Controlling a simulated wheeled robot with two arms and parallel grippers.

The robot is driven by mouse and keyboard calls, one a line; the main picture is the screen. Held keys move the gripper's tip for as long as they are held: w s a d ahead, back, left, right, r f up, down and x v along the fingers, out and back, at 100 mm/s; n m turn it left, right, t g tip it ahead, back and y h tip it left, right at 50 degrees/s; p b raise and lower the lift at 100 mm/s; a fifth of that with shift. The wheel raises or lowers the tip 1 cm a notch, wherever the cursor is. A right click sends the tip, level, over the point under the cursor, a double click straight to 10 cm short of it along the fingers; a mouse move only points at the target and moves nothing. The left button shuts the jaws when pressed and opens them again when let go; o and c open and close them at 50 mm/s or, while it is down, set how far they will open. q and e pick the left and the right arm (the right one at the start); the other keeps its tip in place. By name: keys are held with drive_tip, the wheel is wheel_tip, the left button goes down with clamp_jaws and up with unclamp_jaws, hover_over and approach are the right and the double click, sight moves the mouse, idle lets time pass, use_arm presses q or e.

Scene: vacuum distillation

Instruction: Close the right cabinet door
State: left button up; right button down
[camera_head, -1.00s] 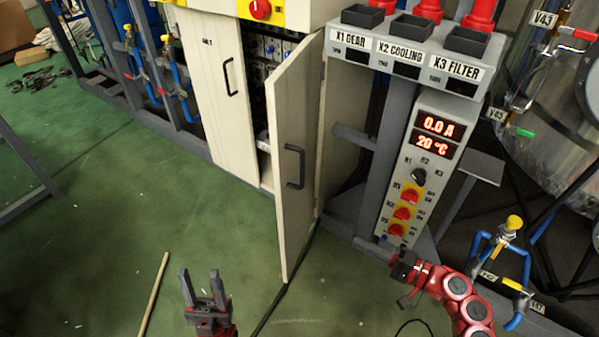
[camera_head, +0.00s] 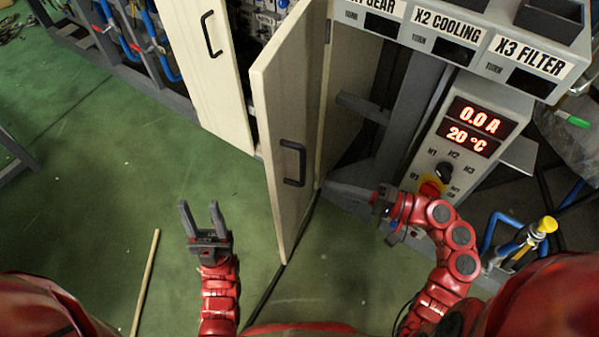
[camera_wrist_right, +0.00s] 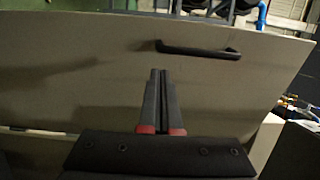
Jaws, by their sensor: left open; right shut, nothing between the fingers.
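The right cabinet door (camera_head: 287,110) is a beige panel standing open, swung out toward me, with a black bar handle (camera_head: 291,163) on its face. Behind it the cabinet interior shows. My right gripper (camera_head: 335,187) is shut and empty, low on the right side of the door, near its back face. The right wrist view shows the shut fingers (camera_wrist_right: 158,90) pointing at the door panel (camera_wrist_right: 100,65), with a black handle (camera_wrist_right: 198,49) above them. I cannot tell whether they touch the panel. My left gripper (camera_head: 201,219) is open and empty over the floor, left of the door.
The left cabinet door (camera_head: 205,75) is beside the opening. A grey control panel (camera_head: 455,145) with red displays stands right of my right gripper.

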sight(287, 173)
drive_tip(key=x, duration=0.9)
drive_tip(key=shift+w+a+b, duration=0.15)
drive_tip(key=shift+a+b, duration=0.1)
drive_tip(key=shift+b, duration=0.15)
drive_tip(key=shift+w+a, duration=0.1)
drive_tip(key=shift+a, duration=0.05)
